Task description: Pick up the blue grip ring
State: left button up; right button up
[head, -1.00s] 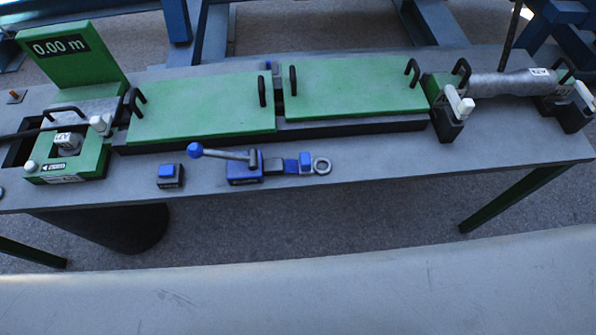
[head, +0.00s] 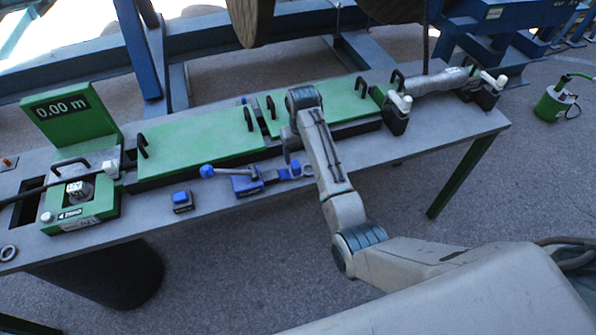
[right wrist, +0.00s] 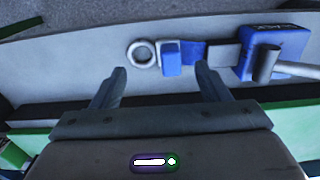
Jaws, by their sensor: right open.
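The blue grip (head: 296,168) is a small blue block with a grey ring at its right end, on the front part of the grey table. In the right wrist view the blue grip (right wrist: 171,57) stands up beside the pale ring (right wrist: 143,53). A blue strap joins it to a blue lever device (right wrist: 272,53). My right gripper (head: 291,150) is over the table just behind the grip. In the wrist view my right gripper (right wrist: 163,82) is open and empty, its fingers apart, with the grip ahead of the gap. My left gripper is out of view.
The blue-handled lever (head: 215,171) is left of the grip. A small blue-topped button box (head: 182,201) sits farther left. Green plates (head: 200,143) lie behind. A green unit with a cable (head: 80,200) and a loose ring (head: 8,252) are at the left end.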

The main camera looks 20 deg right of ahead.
aim_at(298, 163)
jog(key=shift+w+a+r, duration=0.15)
jog(key=shift+w+r, duration=0.15)
jog(key=shift+r, duration=0.2)
jog(key=shift+w+a+r, duration=0.15)
jog(key=shift+w+r, duration=0.1)
jog(key=shift+r, duration=0.2)
jog(key=shift+a+r, duration=0.15)
jog(key=shift+r, duration=0.15)
jog(key=shift+a+f, duration=0.1)
jog(key=shift+f, duration=0.2)
notch_tip(298, 163, down, 4)
jog(key=shift+r+p, duration=0.1)
jog(key=shift+p, duration=0.55)
jog(key=shift+w+f, duration=0.1)
jog(key=shift+f, duration=0.3)
jog(key=shift+f+p, duration=0.4)
jog(key=shift+f, duration=0.15)
notch_tip(298, 163, down, 3)
jog(key=shift+w+f+p, duration=0.1)
jog(key=shift+f+p, duration=0.05)
jog(key=shift+p, duration=0.4)
jog(key=shift+d+f, duration=0.2)
jog(key=shift+f, duration=0.3)
jog(key=c, duration=1.2)
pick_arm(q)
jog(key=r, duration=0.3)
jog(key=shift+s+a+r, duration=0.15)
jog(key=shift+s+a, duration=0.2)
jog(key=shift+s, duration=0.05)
